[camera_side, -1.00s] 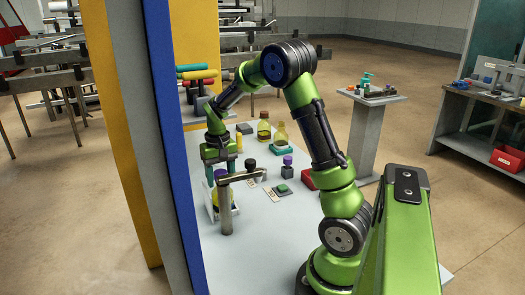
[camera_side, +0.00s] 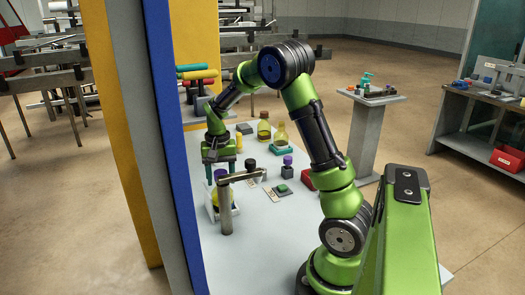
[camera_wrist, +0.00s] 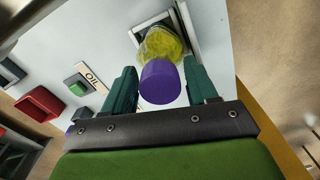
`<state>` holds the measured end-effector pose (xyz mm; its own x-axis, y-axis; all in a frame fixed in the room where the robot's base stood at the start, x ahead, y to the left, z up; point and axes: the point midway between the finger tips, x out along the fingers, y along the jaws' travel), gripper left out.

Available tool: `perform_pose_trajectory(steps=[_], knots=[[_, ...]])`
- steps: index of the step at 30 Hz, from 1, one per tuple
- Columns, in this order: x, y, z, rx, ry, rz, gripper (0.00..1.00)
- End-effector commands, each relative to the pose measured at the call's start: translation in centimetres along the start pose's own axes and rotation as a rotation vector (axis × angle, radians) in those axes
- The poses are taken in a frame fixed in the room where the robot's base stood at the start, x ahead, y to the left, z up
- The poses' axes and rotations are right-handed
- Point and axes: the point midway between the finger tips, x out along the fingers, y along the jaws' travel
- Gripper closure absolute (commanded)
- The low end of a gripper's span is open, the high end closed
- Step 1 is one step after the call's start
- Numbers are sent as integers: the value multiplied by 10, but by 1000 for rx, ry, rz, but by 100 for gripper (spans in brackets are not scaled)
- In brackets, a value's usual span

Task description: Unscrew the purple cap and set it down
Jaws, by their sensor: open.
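The purple cap (camera_wrist: 160,83) sits on a bottle with yellow contents (camera_wrist: 163,42) in the wrist view. The bottle stands in a white square holder (camera_wrist: 190,20). The cap (camera_side: 220,175) and bottle (camera_side: 231,191) also show in the side view, partly hidden by a grey post. My gripper (camera_wrist: 161,78) is open, with one teal finger on each side of the cap. A gap shows between the cap and each finger, so it is not held. In the side view my gripper (camera_side: 220,170) points down over the bottle.
A grey post with a horizontal arm (camera_side: 226,205) stands close in front of the bottle. A green button block (camera_side: 283,189), a red box (camera_side: 309,179), a dark purple-topped piece (camera_side: 287,168) and bottles (camera_side: 264,130) stand farther right. The table front (camera_side: 260,240) is clear.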

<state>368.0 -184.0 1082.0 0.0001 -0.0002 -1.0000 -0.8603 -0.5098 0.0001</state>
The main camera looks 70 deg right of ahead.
Motion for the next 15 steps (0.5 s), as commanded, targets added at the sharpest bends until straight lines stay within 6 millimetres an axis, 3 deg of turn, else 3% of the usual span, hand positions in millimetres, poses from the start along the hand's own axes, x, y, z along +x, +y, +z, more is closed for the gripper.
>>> perform_pose_trajectory(steps=[15], knots=[[0, -1, 0, 232, 0, 1, 42]])
